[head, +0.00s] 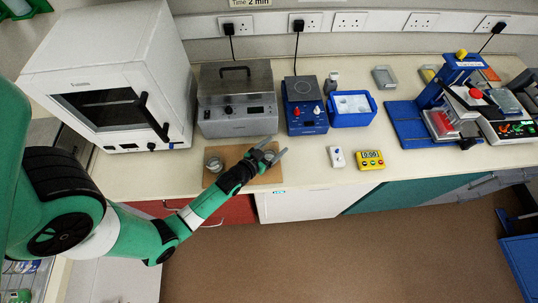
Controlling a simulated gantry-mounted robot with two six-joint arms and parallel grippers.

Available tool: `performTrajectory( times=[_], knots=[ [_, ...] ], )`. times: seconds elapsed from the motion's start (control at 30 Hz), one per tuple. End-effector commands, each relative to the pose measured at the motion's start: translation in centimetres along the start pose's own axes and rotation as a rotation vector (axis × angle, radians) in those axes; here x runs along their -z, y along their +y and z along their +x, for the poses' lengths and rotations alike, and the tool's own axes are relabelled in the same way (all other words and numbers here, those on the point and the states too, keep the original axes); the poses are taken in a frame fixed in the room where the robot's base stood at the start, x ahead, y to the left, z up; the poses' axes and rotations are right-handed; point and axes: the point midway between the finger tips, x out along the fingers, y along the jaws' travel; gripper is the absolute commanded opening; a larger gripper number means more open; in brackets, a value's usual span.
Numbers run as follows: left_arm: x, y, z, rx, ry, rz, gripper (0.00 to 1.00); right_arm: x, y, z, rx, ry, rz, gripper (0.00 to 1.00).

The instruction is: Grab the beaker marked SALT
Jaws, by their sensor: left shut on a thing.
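A brown board (208,181) lies near the front edge of the bench. A small round beaker (214,163) stands on its left part, clear of the gripper. A second small beaker (269,154) is at the board's right part, between the fingers of my left gripper (276,146). The left gripper is shut on this second beaker, and its fingers and wrist hide part of it. No lettering can be read on either beaker at this size, so I cannot tell which is marked SALT. My right gripper is not in view.
Behind the board are a white oven (165,75), a grey lidded bath (236,120), a blue hot plate (306,116) and a blue tub (370,117). A yellow timer (370,160) and white device (337,156) lie to the right. Bench between timer and blue stand (409,128) is clear.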

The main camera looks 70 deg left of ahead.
Motion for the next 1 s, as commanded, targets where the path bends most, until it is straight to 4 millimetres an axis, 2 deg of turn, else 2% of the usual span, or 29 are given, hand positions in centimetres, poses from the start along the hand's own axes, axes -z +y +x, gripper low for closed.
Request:
performTrajectory(
  times=[0.37, 0.47, 0.57, 0.8, 0.87, 1.0],
  knots=[
    [0.5, 0.0, -0.1, 0.0, 0.001, 0.0, 0.15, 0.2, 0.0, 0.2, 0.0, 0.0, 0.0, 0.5],
    [1.4, 0.0, -0.4, 0.0, 0.003, -0.001, 0.15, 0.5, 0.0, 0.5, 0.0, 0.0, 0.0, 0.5],
    [3.3, 0.0, -1.0, 0.0, 0.004, 0.001, 0.15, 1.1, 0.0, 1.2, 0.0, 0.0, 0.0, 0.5],
    [7.4, 2.2, -7.2, -0.007, 0.003, 0.004, 0.15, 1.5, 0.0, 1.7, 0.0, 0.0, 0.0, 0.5],
    [7.0, 3.2, -9.1, -0.011, -0.002, 0.008, 0.15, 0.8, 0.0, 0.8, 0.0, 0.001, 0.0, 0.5],
    [7.7, 4.7, -12.7, -0.014, -0.001, 0.007, 0.15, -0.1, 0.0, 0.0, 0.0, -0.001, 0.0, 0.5]
  ],
)
